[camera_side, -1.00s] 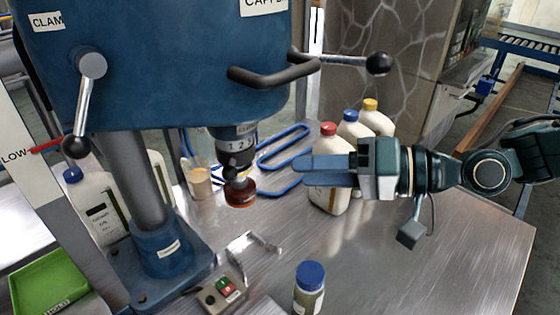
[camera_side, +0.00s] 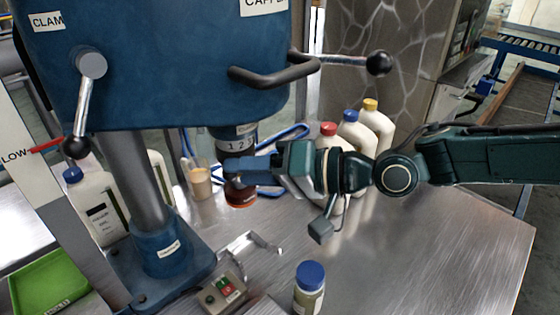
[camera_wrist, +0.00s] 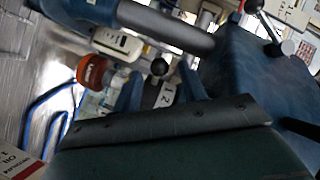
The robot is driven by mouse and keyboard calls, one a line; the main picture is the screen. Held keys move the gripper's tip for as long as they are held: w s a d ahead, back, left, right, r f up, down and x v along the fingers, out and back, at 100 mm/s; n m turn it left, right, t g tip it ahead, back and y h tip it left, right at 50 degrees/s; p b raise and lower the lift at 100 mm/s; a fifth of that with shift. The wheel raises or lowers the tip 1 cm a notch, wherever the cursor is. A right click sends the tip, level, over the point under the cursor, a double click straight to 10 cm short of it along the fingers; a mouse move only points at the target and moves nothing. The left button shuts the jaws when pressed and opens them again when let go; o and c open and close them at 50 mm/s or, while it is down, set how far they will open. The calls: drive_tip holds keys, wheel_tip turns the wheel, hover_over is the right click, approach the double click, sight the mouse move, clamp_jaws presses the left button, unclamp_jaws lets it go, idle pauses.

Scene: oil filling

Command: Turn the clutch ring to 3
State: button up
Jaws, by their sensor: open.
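The clutch ring (camera_side: 236,145) is a band marked 1 2 3 under the blue machine head; its numbers also show between my finger tips in the wrist view (camera_wrist: 165,96). My gripper (camera_side: 236,172) is open, its blue fingers level with the lower part of the ring and the chuck below it. In the wrist view my gripper (camera_wrist: 160,90) has one finger on each side of the ring. I cannot tell whether they touch it. The red-orange capping piece (camera_side: 241,197) hangs below, partly hidden by my fingers. It also shows in the wrist view (camera_wrist: 95,72).
A beaker (camera_side: 200,183) stands close behind. Several capped bottles (camera_side: 360,130) stand behind my arm. A blue-capped jar (camera_side: 309,285) and switch box (camera_side: 222,292) are in front. The right table is clear.

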drive_tip(key=shift+x, duration=1.75)
clamp_jaws()
